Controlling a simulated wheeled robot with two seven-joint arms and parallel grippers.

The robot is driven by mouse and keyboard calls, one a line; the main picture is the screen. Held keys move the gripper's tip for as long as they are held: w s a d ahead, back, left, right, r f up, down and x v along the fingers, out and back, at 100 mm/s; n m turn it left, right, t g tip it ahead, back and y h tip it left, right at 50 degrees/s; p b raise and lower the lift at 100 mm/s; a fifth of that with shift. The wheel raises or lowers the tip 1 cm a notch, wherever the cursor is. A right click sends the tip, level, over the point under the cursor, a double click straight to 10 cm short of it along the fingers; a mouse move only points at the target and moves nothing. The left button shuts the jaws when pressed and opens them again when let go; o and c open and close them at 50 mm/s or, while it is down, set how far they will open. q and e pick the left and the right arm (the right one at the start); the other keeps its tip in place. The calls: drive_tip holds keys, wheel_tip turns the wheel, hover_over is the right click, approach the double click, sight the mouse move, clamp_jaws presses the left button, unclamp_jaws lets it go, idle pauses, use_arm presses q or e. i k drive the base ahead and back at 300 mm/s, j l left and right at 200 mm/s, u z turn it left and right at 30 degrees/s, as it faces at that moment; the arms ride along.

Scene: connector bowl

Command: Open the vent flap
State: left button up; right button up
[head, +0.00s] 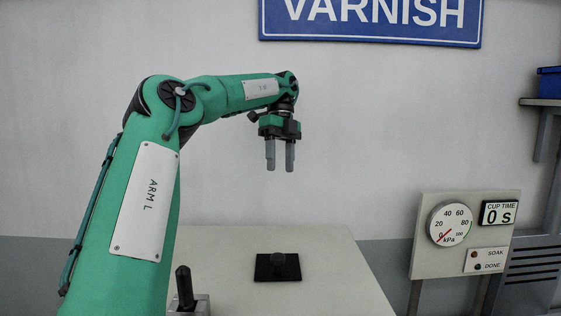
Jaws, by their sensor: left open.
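My left gripper (280,167) hangs pointing down from the green arm, above the far part of the table. Its two grey fingers are apart with nothing between them. Below it, clear of the fingers, a flat black square plate with a round dark knob (278,266) lies on the table. A black upright handle (185,288) on a grey metal block stands at the table's near left, partly cut off by the bottom edge. I cannot tell which part is the vent flap. My right gripper is not in view.
The pale table (335,285) is otherwise bare. To its right stands a panel (426,255) with a kPa gauge near zero, a "CUP TIME" display reading 0 s, and SOAK and DONE lamps. Behind it is a slatted grey unit (535,268). A blue VARNISH sign (380,30) hangs above.

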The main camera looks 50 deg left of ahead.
sight(275, 265)
drive_tip(key=k, duration=1.5)
